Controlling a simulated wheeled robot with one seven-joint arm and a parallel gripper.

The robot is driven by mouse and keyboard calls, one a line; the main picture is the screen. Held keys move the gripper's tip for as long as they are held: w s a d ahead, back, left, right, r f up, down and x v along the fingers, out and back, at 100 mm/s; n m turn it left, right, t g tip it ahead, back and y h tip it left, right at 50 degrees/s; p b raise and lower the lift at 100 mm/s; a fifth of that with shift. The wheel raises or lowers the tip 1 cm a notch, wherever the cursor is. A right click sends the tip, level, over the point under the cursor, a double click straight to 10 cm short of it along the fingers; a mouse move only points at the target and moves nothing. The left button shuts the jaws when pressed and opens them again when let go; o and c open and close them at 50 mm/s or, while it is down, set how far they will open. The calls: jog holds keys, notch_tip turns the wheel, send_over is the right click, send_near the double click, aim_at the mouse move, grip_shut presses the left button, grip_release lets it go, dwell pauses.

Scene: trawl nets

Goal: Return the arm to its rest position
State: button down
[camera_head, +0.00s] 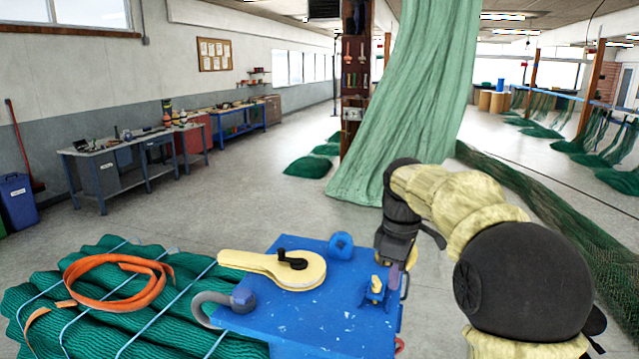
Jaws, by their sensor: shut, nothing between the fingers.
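My arm (448,205), in a pale yellow padded cover with black joints, comes in from the right and bends down at the wrist. My gripper (394,278) points down at the right edge of a blue board (325,318). It is shut and holds nothing. Its fingertips are small here and partly hard to make out. A small yellow and blue fitting (376,288) stands on the board just left of the fingers; I cannot tell whether they touch.
The board carries a yellow lever piece (283,268), a grey shackle (222,304) and a blue round part (341,244). Bundled green net (130,325) with an orange strap (118,262) lies left. A green net (405,110) hangs behind my wrist. Open floor (230,210) lies beyond.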

jog(key=s+f+m+t+b, duration=0.2)
jog(key=s+f+m, duration=1)
jog(key=s+f, duration=0.7)
jog(key=shift+s+d+f+m+b, duration=0.15)
jog(key=shift+s+f+m+b, duration=0.2)
jog(key=shift+f, duration=0.3)
dwell(0.9)
